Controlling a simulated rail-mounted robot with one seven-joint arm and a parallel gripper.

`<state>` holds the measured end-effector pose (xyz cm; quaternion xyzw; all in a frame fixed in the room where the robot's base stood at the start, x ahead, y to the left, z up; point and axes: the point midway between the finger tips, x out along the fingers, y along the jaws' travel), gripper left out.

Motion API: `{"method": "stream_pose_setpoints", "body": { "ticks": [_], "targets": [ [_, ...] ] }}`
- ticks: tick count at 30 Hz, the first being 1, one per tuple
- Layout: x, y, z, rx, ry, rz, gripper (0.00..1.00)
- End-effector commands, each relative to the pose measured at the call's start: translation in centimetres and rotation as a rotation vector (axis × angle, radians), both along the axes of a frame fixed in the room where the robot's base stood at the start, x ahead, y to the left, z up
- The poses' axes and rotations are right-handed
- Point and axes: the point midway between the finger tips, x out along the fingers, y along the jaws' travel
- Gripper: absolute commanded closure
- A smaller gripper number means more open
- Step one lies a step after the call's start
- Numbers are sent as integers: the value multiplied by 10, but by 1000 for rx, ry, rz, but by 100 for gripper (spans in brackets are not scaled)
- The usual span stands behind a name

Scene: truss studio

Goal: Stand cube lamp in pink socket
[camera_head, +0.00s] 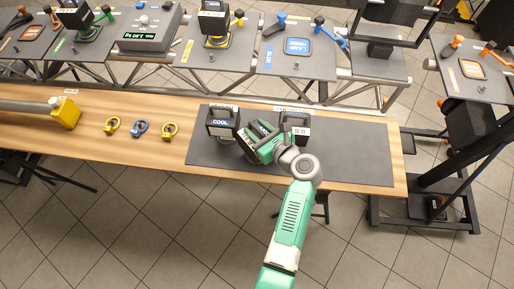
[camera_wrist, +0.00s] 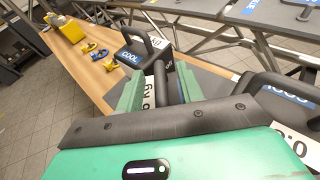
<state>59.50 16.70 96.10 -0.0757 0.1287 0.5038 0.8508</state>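Black box-shaped lamps with top handles and COOL labels stand on the dark mat (camera_head: 350,160). The left lamp (camera_head: 222,124) is upright; the right lamp (camera_head: 296,122) is partly behind my gripper. My gripper (camera_head: 247,143) is low over the mat among them, pointing left. Another lamp (camera_wrist: 275,100) is close at the right. I make out no clearly pink socket.
Panels with coloured sockets stand on the truss behind: green (camera_head: 88,33), yellow (camera_head: 216,42), blue (camera_head: 297,47), and an orange-looking one (camera_head: 472,69) at right. A scale (camera_head: 150,28) stands there too. Eye bolts (camera_head: 140,128) and a yellow-ended tool (camera_head: 66,112) lie on the wooden bench.

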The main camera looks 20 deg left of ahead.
Motion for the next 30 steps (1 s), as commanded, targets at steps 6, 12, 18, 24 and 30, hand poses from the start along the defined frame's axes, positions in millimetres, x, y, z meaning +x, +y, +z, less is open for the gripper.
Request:
{"method": "stream_pose_setpoints", "body": {
  "ticks": [6, 12, 18, 24, 30],
  "targets": [
    [2, 4, -1, 0, 0, -1, 63],
    [2, 3, -1, 0, 0, -1, 92],
    [2, 3, -1, -1, -1, -1, 100],
    [2, 3, -1, -1, -1, -1, 100],
    [2, 3, -1, -1, -1, -1, 100]
  ]
}}
